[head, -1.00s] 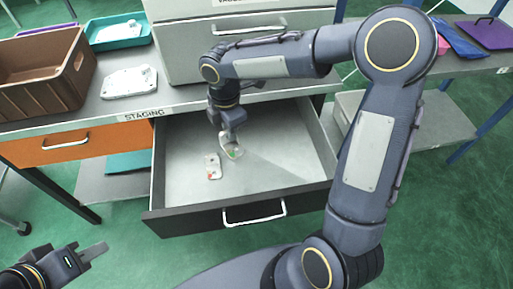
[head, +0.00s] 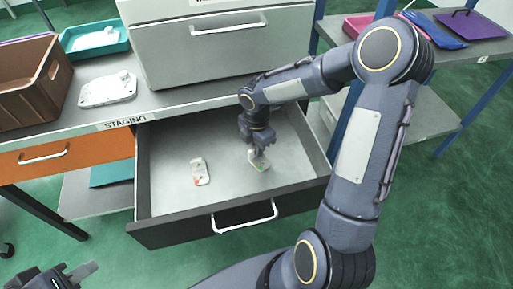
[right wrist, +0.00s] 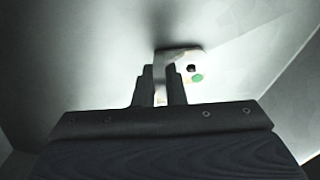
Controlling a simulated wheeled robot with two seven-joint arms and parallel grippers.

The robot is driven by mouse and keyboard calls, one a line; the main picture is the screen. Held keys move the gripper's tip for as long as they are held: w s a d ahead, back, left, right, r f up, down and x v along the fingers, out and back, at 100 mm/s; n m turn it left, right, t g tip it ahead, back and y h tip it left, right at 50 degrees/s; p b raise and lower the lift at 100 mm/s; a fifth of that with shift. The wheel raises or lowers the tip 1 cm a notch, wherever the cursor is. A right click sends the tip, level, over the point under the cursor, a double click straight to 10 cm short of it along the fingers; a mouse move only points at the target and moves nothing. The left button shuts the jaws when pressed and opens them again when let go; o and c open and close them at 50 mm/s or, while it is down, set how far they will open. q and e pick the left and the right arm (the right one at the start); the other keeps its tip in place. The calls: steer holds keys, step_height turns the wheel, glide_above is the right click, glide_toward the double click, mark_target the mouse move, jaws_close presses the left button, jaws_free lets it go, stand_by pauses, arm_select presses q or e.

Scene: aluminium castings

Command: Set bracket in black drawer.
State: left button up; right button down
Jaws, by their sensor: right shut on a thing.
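The black-fronted drawer (head: 236,220) stands pulled out below the bench, with a pale grey inside. My right gripper (head: 256,152) points down into it, shut on a small pale bracket with a green mark (head: 260,164). The right wrist view shows the held bracket (right wrist: 188,66) between the fingers (right wrist: 160,85), with a green dot and a dark hole. I cannot tell whether it touches the drawer floor. A similar pale part with a red mark (head: 200,172) lies to its left in the drawer. My left gripper (head: 80,274) is at the bottom left, away from the drawer; its jaw opening is unclear.
On the bench are a brown crate (head: 28,92), a teal tray (head: 95,41) and a white casting (head: 108,90). A grey drawer cabinet (head: 215,55) stands above the open drawer. An orange drawer (head: 70,152) is shut at left. The drawer's middle floor is clear.

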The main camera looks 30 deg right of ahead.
steer(key=shift+f, duration=0.1)
steer(key=shift+f, duration=0.15)
steer(key=c, duration=1.5)
jaws_free()
step_height(320, 180, up, 12)
steer(key=f+p, duration=0.1)
steer(key=p, duration=0.2)
step_height(320, 180, up, 5)
steer(key=m, duration=0.4)
glide_above(263, 164)
steer(key=s+a+r+m+t+y, duration=0.1)
steer(key=s+a+m+t+y, duration=0.1)
steer(key=s+m, duration=0.6)
steer(key=s+a+r+m+t+y, duration=0.1)
steer(key=s+a+m+t, duration=0.1)
steer(key=s+m, duration=0.6)
steer(key=shift+a+r+m+t+y, duration=0.35)
steer(key=shift+a+m+t+y, duration=0.05)
steer(key=shift+m+t, duration=0.4)
